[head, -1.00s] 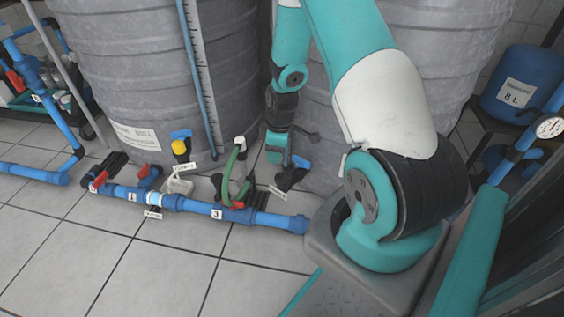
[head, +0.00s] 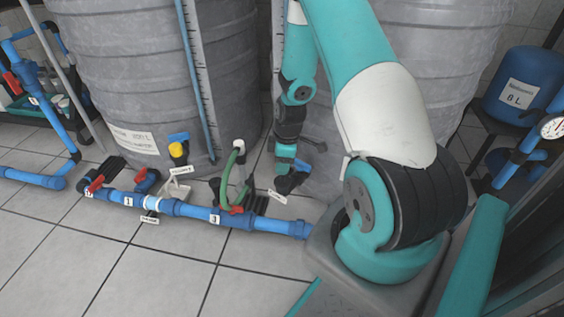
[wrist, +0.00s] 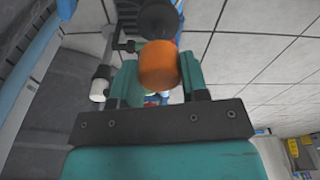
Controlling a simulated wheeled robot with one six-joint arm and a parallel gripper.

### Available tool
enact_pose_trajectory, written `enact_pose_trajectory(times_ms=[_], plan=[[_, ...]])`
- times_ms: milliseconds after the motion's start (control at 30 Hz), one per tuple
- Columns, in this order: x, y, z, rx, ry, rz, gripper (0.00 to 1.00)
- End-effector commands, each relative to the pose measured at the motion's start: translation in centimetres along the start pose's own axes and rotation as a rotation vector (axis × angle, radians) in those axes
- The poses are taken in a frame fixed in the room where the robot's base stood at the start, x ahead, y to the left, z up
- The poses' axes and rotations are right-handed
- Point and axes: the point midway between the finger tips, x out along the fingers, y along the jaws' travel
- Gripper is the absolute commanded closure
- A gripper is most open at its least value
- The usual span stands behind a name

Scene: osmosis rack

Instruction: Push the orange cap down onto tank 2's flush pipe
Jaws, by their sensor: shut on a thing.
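My gripper (wrist: 157,72) has its teal fingers on both sides of the orange cap (wrist: 159,65) in the wrist view. It is shut on the cap, which hides most of what lies behind it. In the head view my gripper (head: 286,160) points down low beside the right-hand grey tank (head: 400,165), close to black and blue fittings (head: 291,180) near the floor. The cap cannot be made out in the head view. The flush pipe is not clearly visible, so I cannot tell whether the cap touches it.
A blue floor pipe (head: 265,223) with a label 3 runs in front of the tanks. A green hose (head: 229,175) rises from it, left of my gripper. The left-hand grey tank (head: 110,75) stands beside it. The tiled floor (head: 160,270) in front is clear.

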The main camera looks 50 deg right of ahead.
Motion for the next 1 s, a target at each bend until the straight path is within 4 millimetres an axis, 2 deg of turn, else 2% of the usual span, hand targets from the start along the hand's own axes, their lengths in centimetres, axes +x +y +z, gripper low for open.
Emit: enact_pose_trajectory(times_ms=[33,100,333,1000], plan=[[1.0,0.0,0.1,0.000,0.000,0.000,0.80],[1.7,0.0,0.2,0.000,0.000,0.000,0.80],[3.4,0.0,0.4,0.000,0.000,0.000,0.80],[3.5,0.0,0.4,0.000,0.000,0.000,0.80]])
